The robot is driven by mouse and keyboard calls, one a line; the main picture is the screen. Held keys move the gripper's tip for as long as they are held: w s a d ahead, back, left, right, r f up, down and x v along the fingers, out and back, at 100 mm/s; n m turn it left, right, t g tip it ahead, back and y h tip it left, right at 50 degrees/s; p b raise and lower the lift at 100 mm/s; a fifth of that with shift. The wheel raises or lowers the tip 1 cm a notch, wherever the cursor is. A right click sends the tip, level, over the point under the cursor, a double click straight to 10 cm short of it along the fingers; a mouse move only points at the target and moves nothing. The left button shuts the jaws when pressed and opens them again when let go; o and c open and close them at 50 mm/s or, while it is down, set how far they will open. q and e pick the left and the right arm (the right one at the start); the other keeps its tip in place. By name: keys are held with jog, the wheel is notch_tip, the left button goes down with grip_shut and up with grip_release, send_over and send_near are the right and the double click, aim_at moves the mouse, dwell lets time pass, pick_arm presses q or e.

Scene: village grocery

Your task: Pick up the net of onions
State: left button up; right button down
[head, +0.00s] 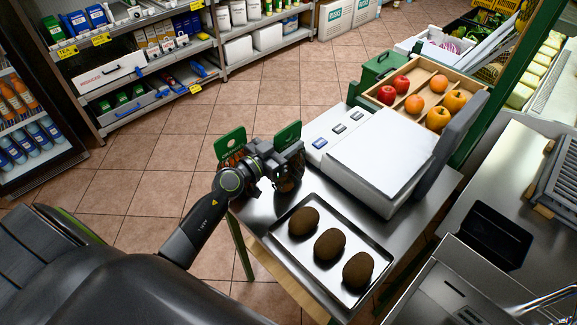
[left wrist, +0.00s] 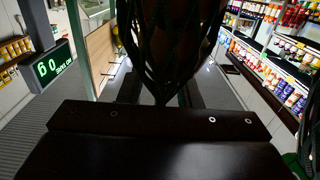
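Brown onions in a dark net (left wrist: 175,35) fill the top middle of the left wrist view; the net narrows to a tip close in front of my gripper's dark body. In the head view, netted onions with green labels show on both sides of my left gripper (head: 278,163), one bunch on the left (head: 232,157) and one on the right (head: 289,183), by the steel table's (head: 262,213) far-left corner. The gripper hides the part between them. Whether its fingers press on the net cannot be seen. My right gripper is not in view.
A tray (head: 282,243) with three brown, oval items lies on the table, near the gripper. A white scale (head: 372,160) stands to the right. Behind it is a wooden crate (head: 452,81) of fruit. Tiled floor (head: 150,160) is free on the left.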

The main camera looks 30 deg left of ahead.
pick_arm(q)
jog(key=shift+s, duration=0.1)
grip_shut()
dwell(1.2)
jog(key=shift+r, duration=0.1)
